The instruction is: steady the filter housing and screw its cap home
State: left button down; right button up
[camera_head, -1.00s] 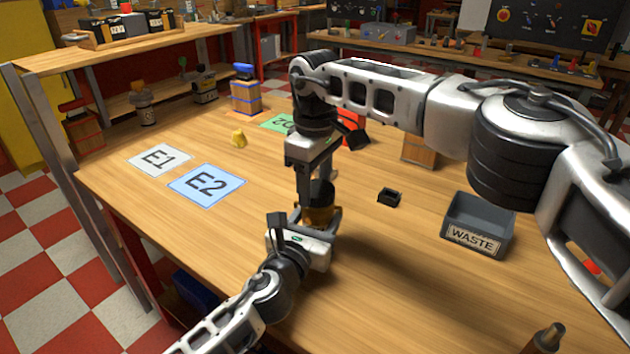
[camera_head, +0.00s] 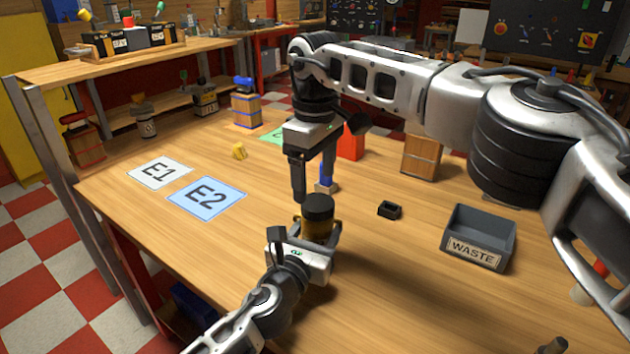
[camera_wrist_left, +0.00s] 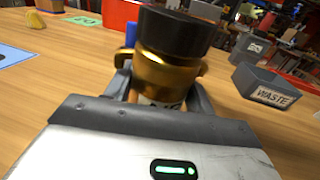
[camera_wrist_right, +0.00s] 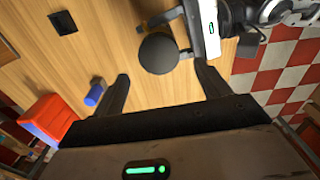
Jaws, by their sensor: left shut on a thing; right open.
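The filter housing (camera_head: 318,230) is a brass-coloured cylinder with side lugs, standing at the table's front middle. Its black cap (camera_head: 318,206) sits on top, in line with the body; I cannot tell how tight it is. The left wrist view shows the housing (camera_wrist_left: 165,72) and cap (camera_wrist_left: 175,32) close up. My left gripper (camera_head: 311,238) is shut around the housing's lower body. My right gripper (camera_head: 312,182) is open and empty, above and behind the cap, apart from it. In the right wrist view the round cap (camera_wrist_right: 158,53) lies just beyond the open fingers (camera_wrist_right: 163,76).
A blue-topped object (camera_head: 326,180) stands just behind the housing. A small black open box (camera_head: 389,210) and the grey WASTE bin (camera_head: 478,238) are to the right. Cards E1 (camera_head: 159,172) and E2 (camera_head: 206,194) lie left, with bare table between.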

pick_arm(q)
jog(key=shift+f, duration=0.1)
pick_arm(e)
jog(key=shift+c, duration=0.3)
jog(key=n, duration=0.6)
jog(key=shift+r, duration=0.25)
jog(key=n, duration=0.4)
jog(key=shift+r+n, duration=0.15)
jog(key=shift+n, duration=0.25)
jog(key=n, duration=0.5)
jog(key=shift+r, duration=0.25)
jog(key=n, duration=0.5)
jog(key=shift+s+r, duration=0.1)
jog(key=shift+r, duration=0.1)
jog(key=n, duration=0.5)
jog(key=shift+d+r, duration=0.1)
jog(key=shift+r, duration=0.1)
jog(key=n, duration=0.5)
jog(key=shift+r, duration=0.2)
jog(key=n, duration=0.4)
jog(key=shift+d+r+n, duration=0.1)
jog(key=shift+r+n, duration=0.05)
jog(key=shift+n, duration=0.15)
jog(key=n, duration=0.4)
jog(key=shift+r, duration=0.2)
